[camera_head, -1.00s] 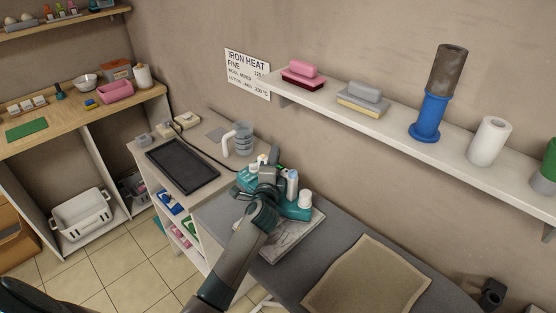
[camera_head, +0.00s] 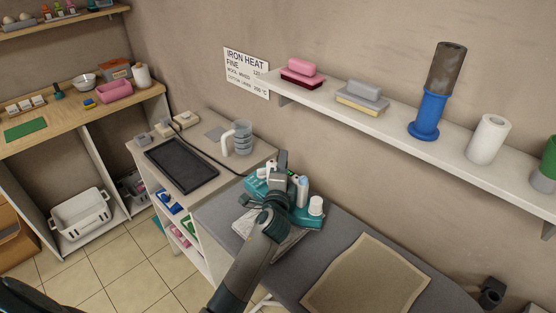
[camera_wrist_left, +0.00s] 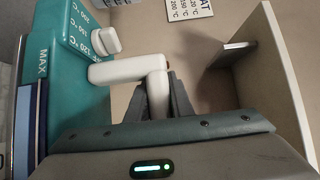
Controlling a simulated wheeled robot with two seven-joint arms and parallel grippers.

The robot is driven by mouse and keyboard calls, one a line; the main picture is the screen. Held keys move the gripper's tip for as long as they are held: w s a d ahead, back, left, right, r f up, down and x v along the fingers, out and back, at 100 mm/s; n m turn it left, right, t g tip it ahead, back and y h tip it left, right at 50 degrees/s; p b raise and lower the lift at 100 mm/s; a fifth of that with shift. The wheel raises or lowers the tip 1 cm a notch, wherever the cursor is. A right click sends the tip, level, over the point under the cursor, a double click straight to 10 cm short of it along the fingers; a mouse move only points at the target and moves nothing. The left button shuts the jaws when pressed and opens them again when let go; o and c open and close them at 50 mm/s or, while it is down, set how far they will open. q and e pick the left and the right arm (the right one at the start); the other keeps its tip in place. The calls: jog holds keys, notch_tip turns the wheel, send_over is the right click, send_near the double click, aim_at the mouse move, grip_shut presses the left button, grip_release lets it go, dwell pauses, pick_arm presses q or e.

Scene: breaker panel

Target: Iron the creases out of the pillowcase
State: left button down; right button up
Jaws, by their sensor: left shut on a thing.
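The teal iron (camera_head: 309,218) is over the grey ironing board (camera_head: 218,222). My left gripper (camera_head: 281,180) is shut on its white handle; the wrist view shows the handle (camera_wrist_left: 118,70) and the teal body with temperature marks (camera_wrist_left: 78,60). A pale, marked flat piece (camera_head: 288,243) lies on the board under the iron and my arm, largely hidden. I cannot tell whether the iron's sole touches it. A tan cloth (camera_head: 368,277) lies flat at the board's right; which piece is the pillowcase is unclear.
A side cabinet holds a black tray (camera_head: 182,164) and a measuring jug (camera_head: 241,138). A wall shelf (camera_head: 385,126) with brushes, a blue stand and a white roll overhangs behind the board.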

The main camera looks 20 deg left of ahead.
pick_arm(q)
jog(key=shift+s+d+r, duration=0.1)
jog(key=shift+s+d, duration=0.2)
jog(key=shift+d, duration=0.55)
jog(key=shift+s+d+r, duration=0.1)
jog(key=shift+s+d, duration=0.2)
jog(key=shift+d, duration=0.55)
jog(key=shift+s+d+f+b, duration=0.1)
jog(key=shift+s+d+b, duration=0.2)
jog(key=shift+d, duration=0.5)
jog(key=shift+s+d+b, duration=0.15)
jog(key=shift+s+d, duration=0.2)
jog(key=shift+d, duration=0.4)
notch_tip(320, 180, up, 5)
jog(key=p, duration=0.4)
jog(key=shift+p, duration=0.4)
